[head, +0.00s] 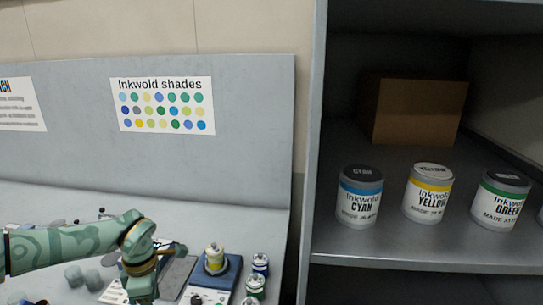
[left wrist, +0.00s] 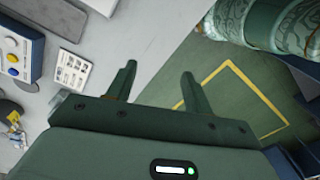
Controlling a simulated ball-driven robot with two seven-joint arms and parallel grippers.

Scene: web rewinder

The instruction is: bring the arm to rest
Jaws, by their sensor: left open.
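My left arm comes in from the left in the head view, a patterned green arm over the grey bench, bent downward at its end; its fingers are not visible there. In the left wrist view my left gripper (left wrist: 158,88) shows two dark green fingers spread apart with nothing between them. It hangs over the bench's edge, with the green floor and its yellow line below. My right gripper is in neither view.
On the bench (head: 60,215) stand a scale with a yellow-banded jar (head: 215,258) and small jars (head: 260,264). At right, a shelf (head: 420,254) holds cyan (head: 359,200), yellow (head: 428,195) and green (head: 499,203) cans and a cardboard box (head: 415,110).

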